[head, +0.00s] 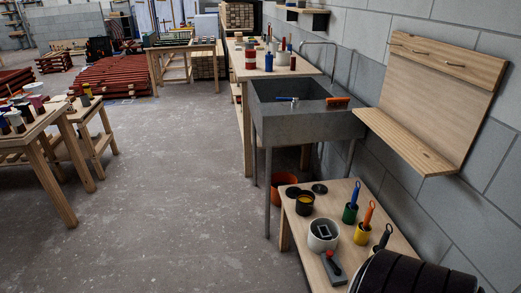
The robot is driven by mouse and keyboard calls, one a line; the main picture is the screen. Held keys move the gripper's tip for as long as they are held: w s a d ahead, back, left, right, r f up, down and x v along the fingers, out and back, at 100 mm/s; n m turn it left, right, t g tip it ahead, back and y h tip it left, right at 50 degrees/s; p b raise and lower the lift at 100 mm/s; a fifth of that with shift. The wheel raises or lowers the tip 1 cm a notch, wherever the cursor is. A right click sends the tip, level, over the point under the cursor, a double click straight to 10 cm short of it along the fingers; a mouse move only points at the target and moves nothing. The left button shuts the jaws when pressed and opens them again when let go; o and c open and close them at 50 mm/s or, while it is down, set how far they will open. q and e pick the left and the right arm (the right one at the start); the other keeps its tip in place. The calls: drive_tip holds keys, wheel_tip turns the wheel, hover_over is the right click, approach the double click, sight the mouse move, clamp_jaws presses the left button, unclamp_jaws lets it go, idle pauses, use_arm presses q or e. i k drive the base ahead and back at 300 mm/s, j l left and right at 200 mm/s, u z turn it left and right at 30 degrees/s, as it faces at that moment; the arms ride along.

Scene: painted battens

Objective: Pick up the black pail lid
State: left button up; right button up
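Two flat, dark round discs lie at the back of the low wooden table at the lower right. One disc (320,188) lies right of a small dark pail (305,204); the other disc (293,192) is at the pail's back left. Either looks like a black pail lid; I cannot tell which is the lid. The pail is open, with a yellowish rim or content.
The low table (285,235) also holds a white tub (322,235), a grey tool with a red knob (333,268), and pots with upright handles. A grey sink (300,122) stands behind it, with an orange bucket (284,186) beneath.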

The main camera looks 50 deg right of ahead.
sight(291, 192)
drive_tip(key=i+z, duration=0.35)
drive_tip(key=i, duration=0.2)
drive_tip(key=i+j+z, duration=0.3)
drive_tip(key=i, duration=0.25)
